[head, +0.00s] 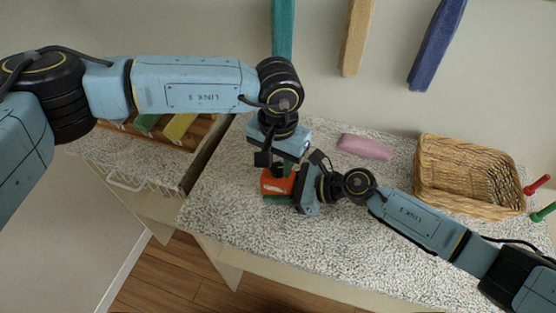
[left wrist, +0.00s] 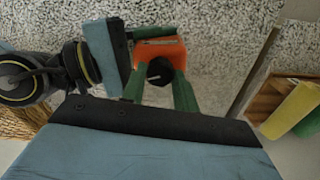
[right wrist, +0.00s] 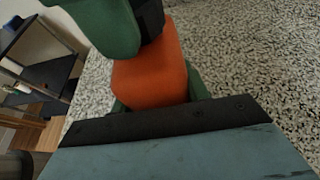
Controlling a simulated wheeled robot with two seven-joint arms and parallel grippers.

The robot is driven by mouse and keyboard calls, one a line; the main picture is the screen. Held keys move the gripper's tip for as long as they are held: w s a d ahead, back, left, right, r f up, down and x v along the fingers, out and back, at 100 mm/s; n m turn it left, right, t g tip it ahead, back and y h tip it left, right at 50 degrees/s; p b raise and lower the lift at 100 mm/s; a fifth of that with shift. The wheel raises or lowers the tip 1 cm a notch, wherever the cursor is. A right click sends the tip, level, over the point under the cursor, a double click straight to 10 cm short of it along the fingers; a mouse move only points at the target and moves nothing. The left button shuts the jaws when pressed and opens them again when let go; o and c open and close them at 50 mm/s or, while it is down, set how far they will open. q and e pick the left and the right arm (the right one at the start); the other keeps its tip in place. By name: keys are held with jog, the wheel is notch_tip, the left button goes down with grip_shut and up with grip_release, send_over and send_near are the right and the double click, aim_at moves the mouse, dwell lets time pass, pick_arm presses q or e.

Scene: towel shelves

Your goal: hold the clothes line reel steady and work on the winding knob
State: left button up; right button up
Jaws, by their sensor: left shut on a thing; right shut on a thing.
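The clothes line reel is an orange block (head: 275,185) on the speckled counter; it also shows in the left wrist view (left wrist: 158,50) and the right wrist view (right wrist: 150,68). Its winding knob (left wrist: 160,71) is black and sits on top. My left gripper (left wrist: 160,78) comes from above, its green fingers on either side of the knob, shut on it. My right gripper (right wrist: 158,92) comes from the right, shut on the orange body with a green finger at each side. In the head view the arms hide much of the reel and the knob.
A pink folded piece (head: 364,147) lies behind the right gripper. A wicker basket (head: 468,176) stands at the right. The counter (head: 260,230) is clear in front.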

aim_at(278, 167)
pick_arm(q)
jog(key=shift+m, duration=1.2)
jog(key=shift+s, duration=0.1)
jog(key=o, duration=1)
notch_tip(278, 167, up, 12)
jog(key=shift+r, duration=0.1)
